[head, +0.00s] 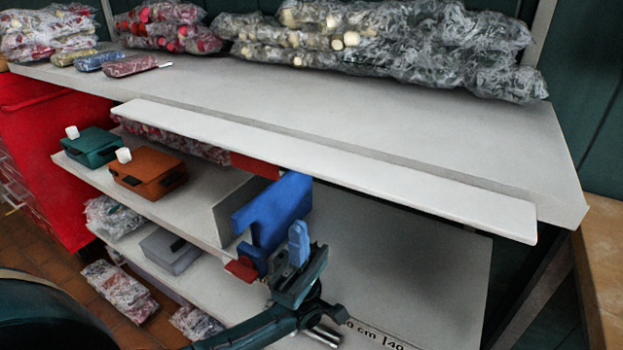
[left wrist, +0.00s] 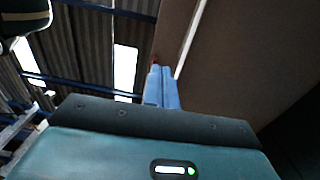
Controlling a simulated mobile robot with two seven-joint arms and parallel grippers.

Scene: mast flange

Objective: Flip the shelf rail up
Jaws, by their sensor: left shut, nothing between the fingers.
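The shelf rail (head: 340,170) is a long white board along the front edge of the top shelf (head: 400,120). In the head view it shows a broad pale face and juts out in front of that edge. My left gripper (head: 298,245) is below the rail's middle, with its blue fingers shut and empty, pointing up. A gap shows between the fingertips and the rail in the picture. In the left wrist view the shut fingers (left wrist: 161,87) point up beside a brownish panel with a pale edge; I cannot tell which part this is. My right gripper is not in view.
A blue notched piece (head: 275,215) stands right behind my left gripper. Green (head: 90,148) and orange (head: 147,172) boxes stand on the middle shelf. Wrapped bundles (head: 380,45) line the back of the top shelf. Its front part is mostly clear.

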